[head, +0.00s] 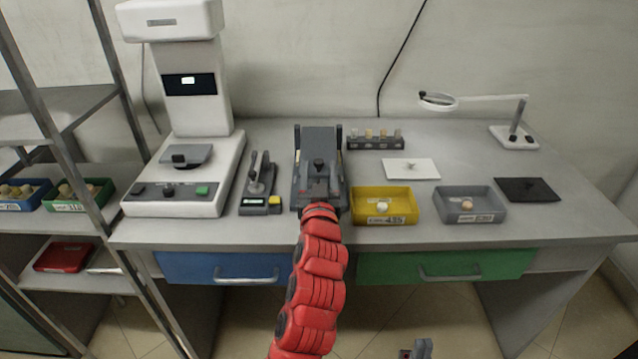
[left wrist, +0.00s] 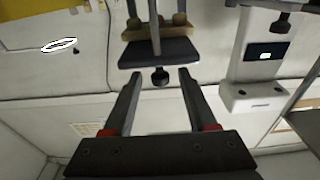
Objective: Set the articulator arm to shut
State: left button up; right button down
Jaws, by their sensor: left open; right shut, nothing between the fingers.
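The articulator (head: 301,186) is a dark grey device on the bench, in the middle of the head view. Its arm, a grey plate (head: 318,138), appears tilted up at the back, with a dark knob (head: 320,166) at its front. My left gripper (head: 319,192) is at the front of the articulator, largely hidden by my red arm. In the left wrist view, turned upside down, my open left gripper (left wrist: 158,75) has its fingers either side of the dark knob (left wrist: 160,76), apart from it. A dark plate (left wrist: 158,52) lies beyond the knob. My right gripper (head: 417,349) is low, away from the bench.
A white machine (head: 235,160) and a small lever device (head: 259,203) stand left of the articulator. A yellow tray (head: 358,206), a grey tray (head: 495,208) and a vial rack (head: 375,142) are to its right. A magnifier lamp (head: 514,137) stands at back right.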

pick_arm(q)
jog(key=s+f+p, duration=0.1)
jog(key=s+p, duration=0.4)
jog(key=s, duration=1.2)
jog(key=shift+f, duration=0.35)
jog(key=shift+s, duration=0.1)
